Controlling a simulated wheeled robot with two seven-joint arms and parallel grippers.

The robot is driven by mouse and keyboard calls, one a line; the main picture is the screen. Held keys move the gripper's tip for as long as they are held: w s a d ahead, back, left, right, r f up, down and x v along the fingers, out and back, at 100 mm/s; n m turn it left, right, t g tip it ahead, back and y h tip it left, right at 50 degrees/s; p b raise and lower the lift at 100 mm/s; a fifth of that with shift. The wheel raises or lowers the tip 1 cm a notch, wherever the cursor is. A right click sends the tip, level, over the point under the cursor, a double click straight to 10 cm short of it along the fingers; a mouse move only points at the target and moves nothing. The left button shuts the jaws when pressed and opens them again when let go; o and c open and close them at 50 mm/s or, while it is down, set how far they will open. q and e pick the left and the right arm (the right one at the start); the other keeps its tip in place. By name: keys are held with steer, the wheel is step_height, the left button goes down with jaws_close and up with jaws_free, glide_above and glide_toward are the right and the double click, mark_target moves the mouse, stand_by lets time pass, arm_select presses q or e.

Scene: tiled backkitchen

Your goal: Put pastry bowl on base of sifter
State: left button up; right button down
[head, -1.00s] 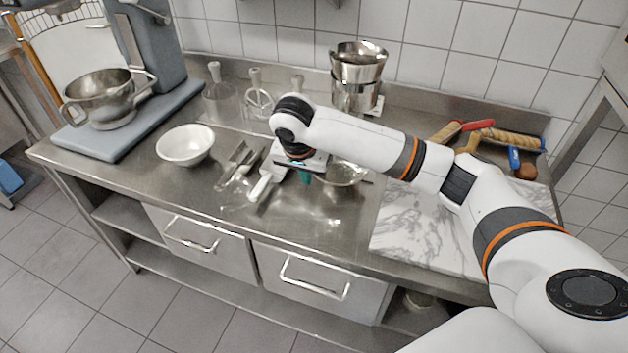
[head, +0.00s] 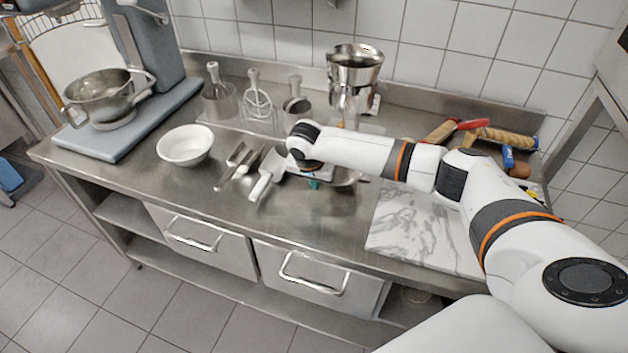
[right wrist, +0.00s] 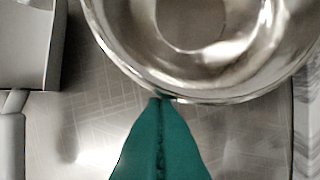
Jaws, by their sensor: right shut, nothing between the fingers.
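The pastry bowl appears to be the shiny metal bowl (head: 347,178) on the counter, mostly hidden behind my right forearm. In the right wrist view this metal bowl (right wrist: 200,85) fills the top. My right gripper (head: 313,184) is at the bowl's left side in the head view. Its teal fingers (right wrist: 160,100) are shut and empty, with tips at the rim; I cannot tell if they touch it. The metal sifter (head: 354,66) stands upright at the back near the wall. Its lower part (head: 346,104) is partly hidden by my arm. My left gripper is out of view.
A white bowl (head: 185,146), a white-handled scoop (head: 268,172) and other tools lie to the left. A mixer (head: 150,70) stands far left. A marble slab (head: 420,235) and rolling pins (head: 500,137) lie right.

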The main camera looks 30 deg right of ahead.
steer(key=w+d, duration=0.4)
steer(key=shift+d, duration=0.2)
steer(key=shift+w+d, duration=0.35)
steer(key=shift+d, duration=0.15)
